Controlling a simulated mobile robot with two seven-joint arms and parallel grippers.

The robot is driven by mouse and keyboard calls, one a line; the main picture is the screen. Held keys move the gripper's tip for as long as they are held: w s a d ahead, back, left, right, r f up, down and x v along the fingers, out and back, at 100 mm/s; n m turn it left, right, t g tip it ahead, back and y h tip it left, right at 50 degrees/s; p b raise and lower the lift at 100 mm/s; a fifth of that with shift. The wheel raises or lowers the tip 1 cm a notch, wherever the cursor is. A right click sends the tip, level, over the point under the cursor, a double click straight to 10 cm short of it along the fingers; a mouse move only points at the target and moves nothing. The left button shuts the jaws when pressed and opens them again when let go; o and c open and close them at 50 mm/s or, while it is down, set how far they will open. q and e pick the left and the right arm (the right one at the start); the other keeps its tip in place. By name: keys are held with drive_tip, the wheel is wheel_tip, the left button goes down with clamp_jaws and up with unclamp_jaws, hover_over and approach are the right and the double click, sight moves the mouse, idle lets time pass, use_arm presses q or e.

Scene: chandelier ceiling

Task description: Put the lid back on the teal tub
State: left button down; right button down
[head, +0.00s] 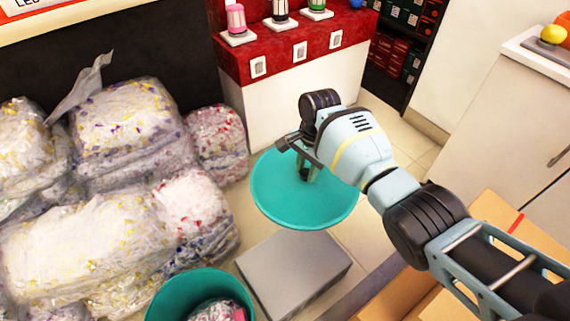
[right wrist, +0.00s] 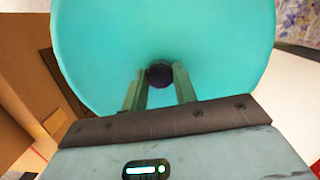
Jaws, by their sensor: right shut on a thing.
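The teal lid (head: 275,198) is a round disc held in the air by my right gripper (head: 308,172). In the right wrist view the lid (right wrist: 165,35) fills the upper middle, and my right gripper (right wrist: 160,82) is shut on its dark round knob (right wrist: 159,75). The teal tub (head: 160,300) stands at the bottom of the head view, open at the top, with wrapped bags (head: 212,311) inside. The lid is above and to the right of the tub in the picture, apart from it. My left gripper does not show.
A grey box (head: 293,275) is right of the tub. Piled clear bags of scraps (head: 90,250) fill the left. A red display counter (head: 290,60) stands behind, a white cabinet (head: 510,120) at right. Cardboard boxes (head: 495,222) lie under my right arm.

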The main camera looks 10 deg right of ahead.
sight(308, 170)
drive_tip(key=r+n, duration=0.1)
drive_tip(key=r, duration=0.3)
drive_tip(key=r+n, duration=0.1)
drive_tip(key=r, duration=0.4)
drive_tip(key=shift+w+d, duration=0.1)
drive_tip(key=shift+d, duration=0.1)
drive_tip(key=s+r+n, duration=0.3)
drive_tip(key=s+r, duration=0.2)
drive_tip(key=r, duration=0.1)
drive_tip(key=s+d+r+n, duration=0.2)
drive_tip(key=s+n, duration=0.1)
drive_tip(key=s, duration=0.5)
drive_tip(key=s+d+r+n+h, duration=0.1)
drive_tip(key=s+n, duration=0.3)
drive_tip(key=s, duration=0.5)
drive_tip(key=shift+s+d+r+g, duration=0.2)
drive_tip(key=shift+d+r+g, duration=0.1)
drive_tip(key=shift+d+r, duration=0.25)
drive_tip(key=shift+a, duration=0.1)
